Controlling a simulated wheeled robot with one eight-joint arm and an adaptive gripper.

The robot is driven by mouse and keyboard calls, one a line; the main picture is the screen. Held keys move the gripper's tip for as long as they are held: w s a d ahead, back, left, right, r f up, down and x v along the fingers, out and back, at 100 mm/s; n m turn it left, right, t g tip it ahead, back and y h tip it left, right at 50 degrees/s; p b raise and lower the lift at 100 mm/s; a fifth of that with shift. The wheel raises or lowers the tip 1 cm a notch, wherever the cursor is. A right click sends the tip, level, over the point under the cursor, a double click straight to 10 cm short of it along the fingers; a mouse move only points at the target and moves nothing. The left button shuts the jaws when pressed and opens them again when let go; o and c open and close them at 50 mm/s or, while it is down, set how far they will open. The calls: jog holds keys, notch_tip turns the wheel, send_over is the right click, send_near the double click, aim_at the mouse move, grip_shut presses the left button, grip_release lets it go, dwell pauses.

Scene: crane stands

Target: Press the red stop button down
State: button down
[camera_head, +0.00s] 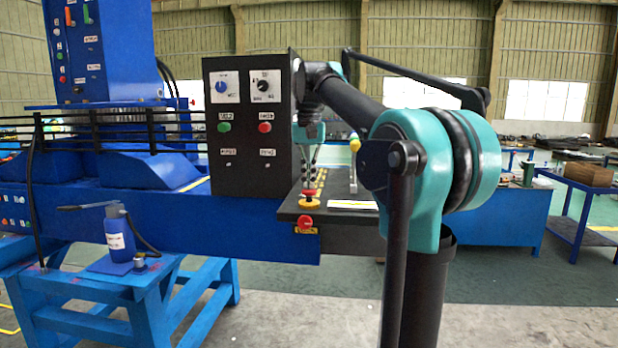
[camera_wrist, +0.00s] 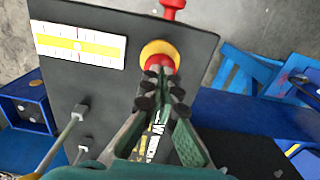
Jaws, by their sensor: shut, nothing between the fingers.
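A red mushroom button (camera_head: 309,192) on a yellow base stands on the top of the dark console (camera_head: 340,217). A second red button (camera_head: 305,221) with a yellow plate is on the console's front face, just below. My gripper (camera_head: 310,178) points down over the top button, its fingers shut and empty. In the wrist view my gripper (camera_wrist: 160,84) has its fingertips over the near part of the red button (camera_wrist: 158,61), whose yellow collar shows around it. I cannot tell whether they touch. The front button (camera_wrist: 173,5) shows at the top edge.
A black control box (camera_head: 245,165) with knobs, a green button and a red button (camera_head: 264,127) stands left of my gripper. Levers (camera_wrist: 70,125) rise from the console on the left in the wrist view. A white and yellow label (camera_wrist: 80,44) lies flat beside the button.

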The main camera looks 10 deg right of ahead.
jog(key=shift+f, duration=0.7)
jog(key=shift+r, duration=0.15)
notch_tip(320, 180, up, 14)
dwell(0.5)
